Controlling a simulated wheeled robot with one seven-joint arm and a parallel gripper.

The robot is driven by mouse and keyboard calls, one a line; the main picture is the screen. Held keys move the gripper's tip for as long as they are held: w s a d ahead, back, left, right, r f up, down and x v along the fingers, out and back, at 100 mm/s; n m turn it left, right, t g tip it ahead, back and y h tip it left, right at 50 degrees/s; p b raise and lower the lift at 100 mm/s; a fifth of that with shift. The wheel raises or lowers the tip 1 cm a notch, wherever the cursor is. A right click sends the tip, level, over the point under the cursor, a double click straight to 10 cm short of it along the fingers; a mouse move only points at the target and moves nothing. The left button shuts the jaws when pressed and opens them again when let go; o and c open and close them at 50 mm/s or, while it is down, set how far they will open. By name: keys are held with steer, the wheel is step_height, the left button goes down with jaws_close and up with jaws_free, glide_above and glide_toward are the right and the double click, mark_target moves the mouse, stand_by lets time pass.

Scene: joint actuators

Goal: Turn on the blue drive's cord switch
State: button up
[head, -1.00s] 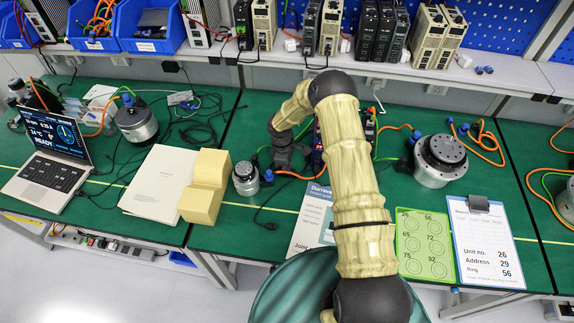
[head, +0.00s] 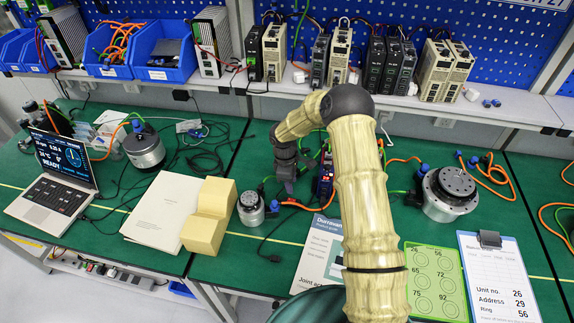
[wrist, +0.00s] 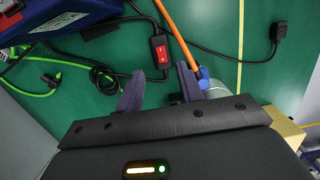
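The blue drive (head: 325,174) stands on the green bench, partly hidden behind my arm in the head view. Its blue corner (wrist: 60,18) shows at the upper left of the wrist view. A black cord switch with a red rocker (wrist: 161,55) lies on the bench beside the drive. I cannot make it out in the head view. My gripper (wrist: 160,86) is open and empty, and the switch appears beyond the gap between its two fingertips. In the head view my gripper (head: 288,184) hangs over the bench, left of the drive. Its height above the switch is unclear.
A small motor (head: 251,208) with an orange cable stands close to my gripper; foam blocks (head: 208,216) lie left of it. Green and black cords cross the bench. A larger motor (head: 449,193), a green card (head: 436,280) and a clipboard (head: 498,278) are at right.

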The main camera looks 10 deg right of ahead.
step_height(320, 180, up, 9)
steer(key=a+b, duration=0.1)
steer(key=shift+w+r, duration=0.15)
steer(key=shift+w, duration=0.05)
stand_by(0.4)
steer(key=s+d+r+m+t, duration=0.1)
steer(key=s+r+m, duration=0.2)
steer(key=s, duration=0.5)
steer(key=s+d+r+m+t+y, duration=0.1)
steer(key=s+r+m, duration=0.3)
steer(key=s, duration=0.5)
steer(key=s+d+r+m+t, duration=0.1)
steer(key=s+d+r+m, duration=0.2)
steer(key=s+m, duration=0.3)
steer(key=s+r, duration=0.1)
steer(key=s, duration=0.2)
steer(key=shift+s+d+r+m, duration=0.15)
steer(key=shift+r+m, duration=0.05)
steer(key=shift+m, duration=0.1)
